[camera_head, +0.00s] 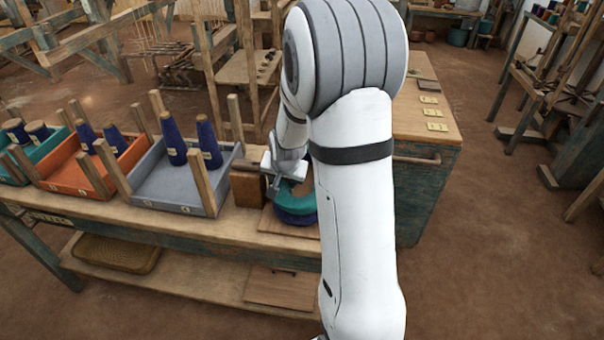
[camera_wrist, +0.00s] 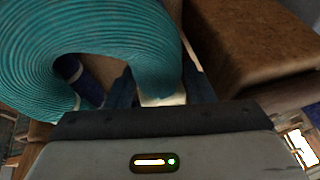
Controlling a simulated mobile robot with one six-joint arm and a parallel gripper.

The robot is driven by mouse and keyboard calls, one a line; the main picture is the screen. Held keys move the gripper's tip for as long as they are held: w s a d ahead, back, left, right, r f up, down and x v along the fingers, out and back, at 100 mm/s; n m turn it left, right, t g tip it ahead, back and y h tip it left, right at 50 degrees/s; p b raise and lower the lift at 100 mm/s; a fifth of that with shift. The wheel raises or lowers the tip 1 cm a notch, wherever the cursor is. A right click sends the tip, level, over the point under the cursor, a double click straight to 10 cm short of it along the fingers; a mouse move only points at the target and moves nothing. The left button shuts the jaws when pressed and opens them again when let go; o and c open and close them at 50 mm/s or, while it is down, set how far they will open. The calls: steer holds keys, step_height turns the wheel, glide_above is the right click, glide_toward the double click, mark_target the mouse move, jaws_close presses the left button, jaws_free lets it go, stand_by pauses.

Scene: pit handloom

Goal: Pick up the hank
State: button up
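The hank is a teal ring of coiled yarn (camera_head: 300,187), partly hidden behind my arm in the head view. It fills the upper left of the wrist view (camera_wrist: 95,40). A dark blue ring of yarn (camera_head: 297,217) shows just below it. My gripper (camera_head: 277,180) is at the hank's left side. In the wrist view my two fingers (camera_wrist: 162,92) stand on either side of one strand of the ring. Whether they press on it cannot be told. A dark blue piece (camera_wrist: 72,72) shows through the ring's opening.
A brown wooden block (camera_head: 248,188) stands close to my gripper and fills the wrist view's upper right (camera_wrist: 255,45). Grey (camera_head: 180,188), orange (camera_head: 80,175) and teal (camera_head: 45,150) trays with corner posts and dark blue cones stand left along the bench (camera_head: 190,225).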

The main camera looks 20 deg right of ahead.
steer(key=c, duration=0.6)
steer(key=shift+r, duration=0.15)
steer(key=shift+c, duration=0.2)
step_height(320, 180, up, 18)
steer(key=p, duration=1.1)
